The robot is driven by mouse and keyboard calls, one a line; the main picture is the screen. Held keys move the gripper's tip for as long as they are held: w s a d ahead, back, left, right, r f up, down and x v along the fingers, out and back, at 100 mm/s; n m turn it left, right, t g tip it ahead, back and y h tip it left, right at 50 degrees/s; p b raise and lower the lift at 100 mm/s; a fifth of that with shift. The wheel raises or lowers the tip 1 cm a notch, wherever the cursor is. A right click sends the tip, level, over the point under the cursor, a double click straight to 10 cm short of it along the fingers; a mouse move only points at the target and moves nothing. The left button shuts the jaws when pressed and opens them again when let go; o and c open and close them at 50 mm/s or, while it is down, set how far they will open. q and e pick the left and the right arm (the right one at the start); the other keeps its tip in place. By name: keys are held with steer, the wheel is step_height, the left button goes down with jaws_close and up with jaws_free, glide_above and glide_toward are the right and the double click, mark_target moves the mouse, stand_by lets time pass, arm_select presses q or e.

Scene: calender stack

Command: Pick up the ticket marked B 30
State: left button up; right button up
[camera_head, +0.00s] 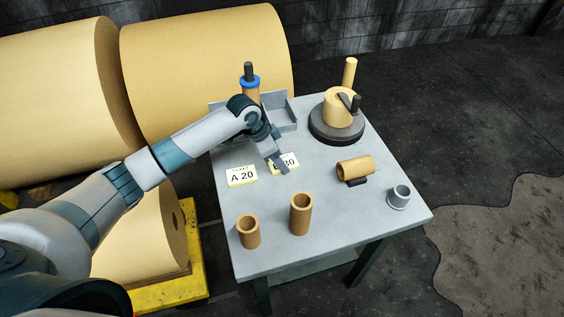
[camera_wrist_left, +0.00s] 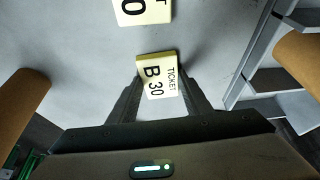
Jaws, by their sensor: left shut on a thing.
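The ticket marked B 30 (camera_head: 291,159) is a white card with a yellow edge, at the table's middle in the head view. In the left wrist view the B 30 ticket (camera_wrist_left: 159,76) sits between my left fingers. My left gripper (camera_head: 280,164) is shut on this ticket and covers part of it in the head view. I cannot tell whether the ticket is clear of the table. The ticket marked A 20 (camera_head: 241,175) lies flat to the left; part of it shows in the left wrist view (camera_wrist_left: 142,11). My right gripper is not in view.
On the grey table (camera_head: 330,233) stand two cardboard tubes (camera_head: 301,214) (camera_head: 248,232) in front. A lying tube (camera_head: 355,169), a grey cup (camera_head: 399,196) and a dark round base with a roll (camera_head: 338,108) are to the right. A grey tray (camera_head: 279,112) stands behind my gripper.

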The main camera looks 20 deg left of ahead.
arm_select(q)
steer(key=shift+r, duration=0.15)
steer(key=shift+r+b, duration=0.45)
steer(key=shift+r, duration=0.1)
step_height(320, 180, up, 2)
steer(key=shift+w+r+b, duration=0.1)
steer(key=shift+r+b, duration=0.15)
steer(key=shift+b, duration=0.35)
steer(key=s+d+r+b, duration=0.2)
steer(key=s+d+r, duration=0.5)
steer(key=s+d, duration=0.1)
steer(key=shift+d+b, duration=0.35)
steer(key=shift+r, duration=0.1)
